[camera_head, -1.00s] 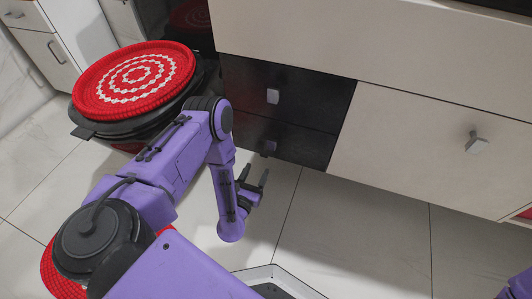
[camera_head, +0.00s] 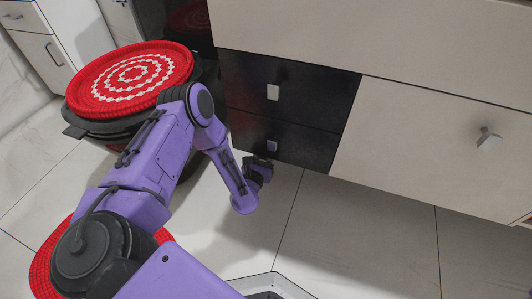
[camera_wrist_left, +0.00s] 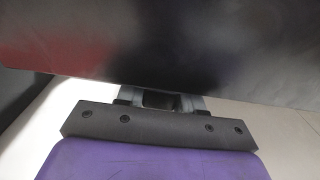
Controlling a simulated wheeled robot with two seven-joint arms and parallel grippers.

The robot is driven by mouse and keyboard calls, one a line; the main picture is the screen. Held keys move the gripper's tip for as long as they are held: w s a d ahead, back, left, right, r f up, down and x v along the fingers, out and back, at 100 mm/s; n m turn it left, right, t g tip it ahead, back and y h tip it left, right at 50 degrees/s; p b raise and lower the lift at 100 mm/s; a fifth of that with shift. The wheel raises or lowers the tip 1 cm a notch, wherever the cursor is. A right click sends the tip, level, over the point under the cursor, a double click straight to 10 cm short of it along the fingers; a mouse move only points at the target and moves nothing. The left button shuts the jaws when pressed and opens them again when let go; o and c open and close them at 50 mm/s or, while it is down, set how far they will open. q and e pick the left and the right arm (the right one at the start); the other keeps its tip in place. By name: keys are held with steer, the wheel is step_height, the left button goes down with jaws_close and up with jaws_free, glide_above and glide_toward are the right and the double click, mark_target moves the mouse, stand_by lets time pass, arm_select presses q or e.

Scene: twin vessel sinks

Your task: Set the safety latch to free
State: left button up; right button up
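No safety latch can be made out in either view. In the left wrist view, a dark panel (camera_wrist_left: 200,45) covers the fingertips. Only the finger bases (camera_wrist_left: 160,99) show, so their opening is hidden. My right gripper is out of view.
A red round stool or bin top (camera_head: 132,78) with a white ring pattern stands left of the black drawers, close to my left arm. A wide pale drawer (camera_head: 420,150) with a knob (camera_head: 488,140) is to the right. Tiled floor (camera_head: 360,240) is clear in front.

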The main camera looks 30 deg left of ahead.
arm_select(q)
jaws_close()
steer(key=shift+s+a+p, duration=0.1)
steer(key=shift+s+a, duration=0.1)
steer(key=shift+a, duration=0.55)
steer(key=shift+s+a+p, duration=0.15)
steer(key=shift+a, duration=0.55)
steer(key=shift+s+a+p, duration=0.1)
steer(key=shift+s+a, duration=0.1)
steer(key=shift+a, duration=0.55)
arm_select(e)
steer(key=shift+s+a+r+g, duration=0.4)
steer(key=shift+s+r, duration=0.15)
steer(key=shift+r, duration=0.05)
arm_select(q)
steer(key=o, duration=0.9)
jaws_free()
steer(key=shift+a, duration=0.1)
steer(key=shift+s, duration=0.15)
steer(key=p+v, duration=0.4)
steer(key=v, duration=0.6)
steer(key=shift+s, duration=0.15)
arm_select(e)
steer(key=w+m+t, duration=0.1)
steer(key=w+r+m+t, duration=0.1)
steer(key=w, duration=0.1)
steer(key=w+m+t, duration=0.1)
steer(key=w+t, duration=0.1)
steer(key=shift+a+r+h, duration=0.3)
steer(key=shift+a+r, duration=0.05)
